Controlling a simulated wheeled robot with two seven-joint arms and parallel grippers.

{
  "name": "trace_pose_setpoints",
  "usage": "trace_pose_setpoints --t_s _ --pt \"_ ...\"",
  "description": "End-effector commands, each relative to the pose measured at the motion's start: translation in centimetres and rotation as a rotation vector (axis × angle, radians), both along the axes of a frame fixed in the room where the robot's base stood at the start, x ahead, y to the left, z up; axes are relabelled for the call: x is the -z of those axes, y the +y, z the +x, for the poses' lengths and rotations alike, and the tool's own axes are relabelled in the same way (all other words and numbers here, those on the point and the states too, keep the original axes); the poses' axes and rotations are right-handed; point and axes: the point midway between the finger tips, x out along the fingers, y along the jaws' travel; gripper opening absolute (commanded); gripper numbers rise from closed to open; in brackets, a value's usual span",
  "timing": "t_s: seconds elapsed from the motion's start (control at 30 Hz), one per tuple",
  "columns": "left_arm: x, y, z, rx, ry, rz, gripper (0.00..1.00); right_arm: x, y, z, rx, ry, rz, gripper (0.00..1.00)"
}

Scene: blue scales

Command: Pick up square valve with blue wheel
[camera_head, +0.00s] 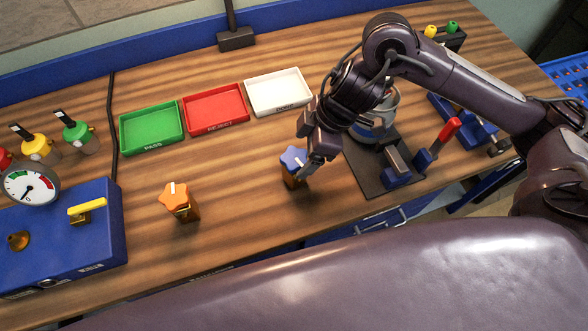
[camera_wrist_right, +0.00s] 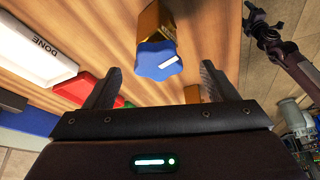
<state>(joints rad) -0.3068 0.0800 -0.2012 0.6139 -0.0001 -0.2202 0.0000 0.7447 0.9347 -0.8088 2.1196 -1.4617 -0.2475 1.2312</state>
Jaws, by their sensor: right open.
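The square valve with a blue wheel (camera_head: 293,158) stands upright on the table near the front edge. In the right wrist view its blue wheel (camera_wrist_right: 157,60) and brass square body (camera_wrist_right: 155,22) show between the finger lines. My right gripper (camera_head: 307,149) is open and empty, close beside the valve at its upper right in the head view. In the wrist view its two fingers (camera_wrist_right: 160,70) lie either side of the wheel; contact cannot be made out. My left gripper (camera_wrist_right: 262,22) seems to show small at the wrist view's upper right; its jaws are unclear.
An orange-wheel valve (camera_head: 180,203) stands to the left. Green (camera_head: 152,127), red (camera_head: 216,108) and white (camera_head: 279,92) trays lie behind. A dark fixture plate (camera_head: 372,181) is close on the right. A blue gauge box (camera_head: 62,249) is far left. Bare table lies between the valves.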

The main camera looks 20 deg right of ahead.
Motion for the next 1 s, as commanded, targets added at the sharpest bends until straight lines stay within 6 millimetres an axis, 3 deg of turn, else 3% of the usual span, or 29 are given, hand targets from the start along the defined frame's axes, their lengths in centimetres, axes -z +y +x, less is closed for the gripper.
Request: trace_pose_setpoints --t_s 0.3,0.6,1.0 --pt "0.3 -0.1 0.6 -0.001 -0.008 -0.001 0.65 4.1 1.6 0.6 0.0 0.001 0.004 0.79" --pt "0.3 -0.1 1.3 -0.001 -0.019 -0.002 0.65 4.4 1.6 0.8 -0.001 -0.003 0.001 0.79" --pt "0.3 -0.1 1.1 -0.002 -0.016 -0.002 0.65 4.4 1.6 0.8 -0.001 -0.003 0.001 0.27"
